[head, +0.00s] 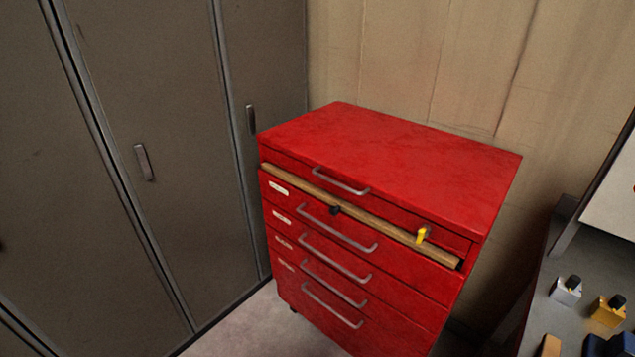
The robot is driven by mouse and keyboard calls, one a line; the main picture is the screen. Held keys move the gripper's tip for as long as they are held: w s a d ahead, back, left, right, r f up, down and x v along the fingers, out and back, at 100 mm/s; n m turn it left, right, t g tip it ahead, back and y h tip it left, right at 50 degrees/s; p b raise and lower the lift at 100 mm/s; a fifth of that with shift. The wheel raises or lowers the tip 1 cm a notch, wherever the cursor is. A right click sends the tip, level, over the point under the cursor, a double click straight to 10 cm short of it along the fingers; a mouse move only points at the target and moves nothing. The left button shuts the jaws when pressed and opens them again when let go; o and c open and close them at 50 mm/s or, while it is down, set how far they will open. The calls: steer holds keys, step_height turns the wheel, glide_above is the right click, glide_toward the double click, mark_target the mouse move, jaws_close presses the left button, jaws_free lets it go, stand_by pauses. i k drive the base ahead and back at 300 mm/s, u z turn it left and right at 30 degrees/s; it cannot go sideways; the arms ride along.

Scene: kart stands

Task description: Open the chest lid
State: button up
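A red tool chest (452,291) with several drawers stands against the back wall. Its lid (400,160) is a flat red top and lies shut. A grey bar handle (340,182) sits on the front face just under the top edge. A yellow key or tag (422,235) sits at the right of the front, by a wooden strip (385,225) that runs across it. A small dark knob (335,210) shows near the strip's middle. My gripper is not in view.
Grey metal lockers (150,80) stand close along the chest's left side. A grey bench (580,275) with several small objects is at the right. Some bare floor (235,325) shows at the chest's front left.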

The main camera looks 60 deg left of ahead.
mark_target(459, 185)
steer(key=u, duration=0.1)
steer(key=k, duration=0.25)
steer(key=u, duration=1.55)
